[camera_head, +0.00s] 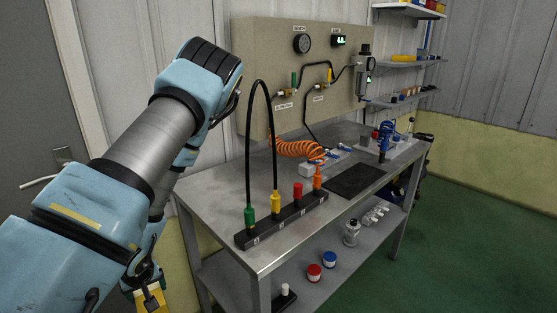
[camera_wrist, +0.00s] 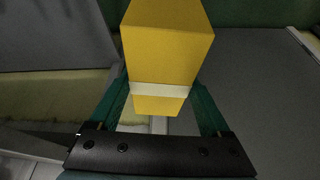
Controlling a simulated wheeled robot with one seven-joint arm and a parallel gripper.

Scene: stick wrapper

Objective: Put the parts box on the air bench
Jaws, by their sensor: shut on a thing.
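The parts box, a yellow block with a pale band (camera_wrist: 167,48), is between the two dark green fingers of my gripper (camera_wrist: 160,98) in the wrist view. My gripper is shut on it. In the head view a piece of the yellow box (camera_head: 152,299) shows at the bottom left, below my blue arm, mostly cut off by the frame edge. The air bench (camera_head: 217,196) is a grey metal table in the middle of the head view. The box is to the left of the bench's near left corner, apart from its top.
A black rail (camera_head: 283,221) with coloured plugs lies along the bench's front edge. A black mat (camera_head: 354,181), an orange coiled hose (camera_head: 292,147) and a blue tool (camera_head: 384,139) are further back. The left part of the top is bare. A lower shelf (camera_head: 318,291) holds jars.

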